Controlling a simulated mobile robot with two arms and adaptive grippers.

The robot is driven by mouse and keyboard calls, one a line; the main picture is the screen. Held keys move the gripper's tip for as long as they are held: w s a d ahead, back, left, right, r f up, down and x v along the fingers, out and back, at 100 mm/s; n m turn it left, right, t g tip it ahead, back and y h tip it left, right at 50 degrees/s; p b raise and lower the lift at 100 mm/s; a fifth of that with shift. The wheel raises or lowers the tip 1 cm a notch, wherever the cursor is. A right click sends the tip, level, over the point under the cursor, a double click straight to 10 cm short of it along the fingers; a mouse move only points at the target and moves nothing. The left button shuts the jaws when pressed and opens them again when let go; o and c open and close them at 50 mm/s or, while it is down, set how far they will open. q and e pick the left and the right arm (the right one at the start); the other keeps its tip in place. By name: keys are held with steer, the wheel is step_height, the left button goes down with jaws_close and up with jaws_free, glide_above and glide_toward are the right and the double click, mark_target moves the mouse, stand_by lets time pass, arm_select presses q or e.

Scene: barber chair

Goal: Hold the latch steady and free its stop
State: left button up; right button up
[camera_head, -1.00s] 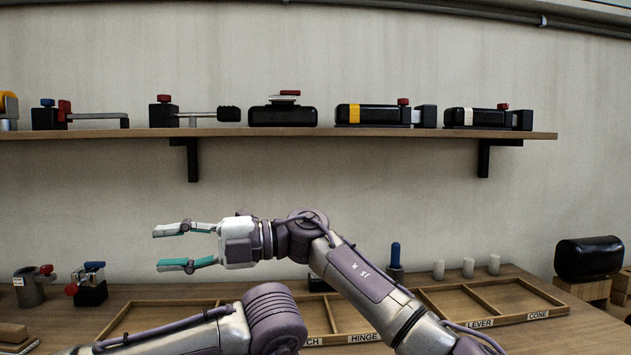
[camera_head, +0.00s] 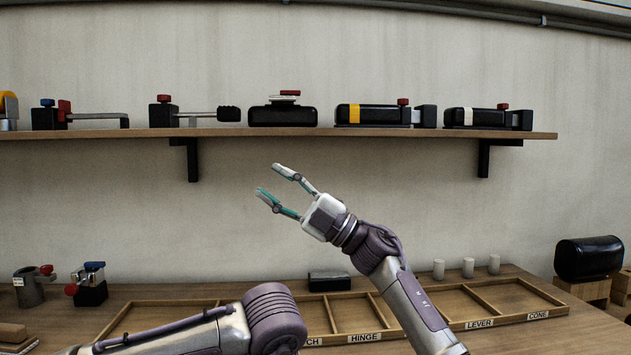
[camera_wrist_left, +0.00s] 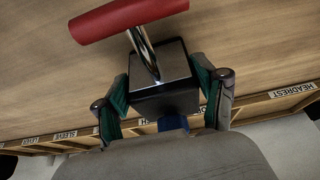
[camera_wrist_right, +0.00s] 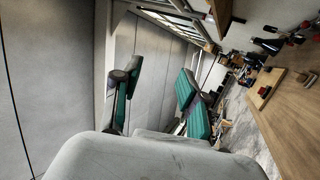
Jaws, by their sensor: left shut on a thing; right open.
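My left gripper and the held latch do not show in the head view. My right gripper (camera_head: 269,180) is open and empty, raised in front of the wall below the shelf. It also shows open in the right wrist view (camera_wrist_right: 160,95).
A divided wooden tray (camera_head: 480,324) with labels lies on the bench. A black box (camera_head: 328,281) stands behind it. A blue-and-red-knobbed block (camera_head: 90,284) and a grey cup-like piece (camera_head: 28,287) stand left. Several black devices line the shelf (camera_head: 330,132). Small white cylinders (camera_head: 468,267) stand right.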

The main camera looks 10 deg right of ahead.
steer(key=w+d+m+t, duration=0.2)
steer(key=d+m+t, duration=0.1)
steer(key=d+t, duration=0.2)
steer(key=shift+w+d+r+m, duration=0.15)
steer(key=shift+d+r+m, duration=0.15)
steer(key=shift+d, duration=0.8)
steer(key=s+d+f+n+g+h, duration=0.1)
steer(key=s+f+n+g+h, duration=0.25)
steer(key=f+n, duration=0.5)
steer(key=s+d+f+n+g+h, duration=0.1)
steer(key=s+f+n+g+h, duration=0.3)
steer(key=f+n, duration=0.5)
steer(key=s+d+f+n+g+h, duration=0.1)
steer(key=s+f+n+g+h, duration=0.15)
steer(key=f+n+g, duration=0.5)
steer(key=a+f, duration=0.1)
steer(key=a, duration=0.2)
steer(key=a+f+n+t, duration=0.1)
steer(key=a, duration=0.3)
steer(key=a+f+n+t, duration=0.1)
steer(key=a+f, duration=0.1)
steer(key=a, duration=0.1)
steer(key=shift+s+a, duration=0.15)
steer(key=shift+s, duration=0.25)
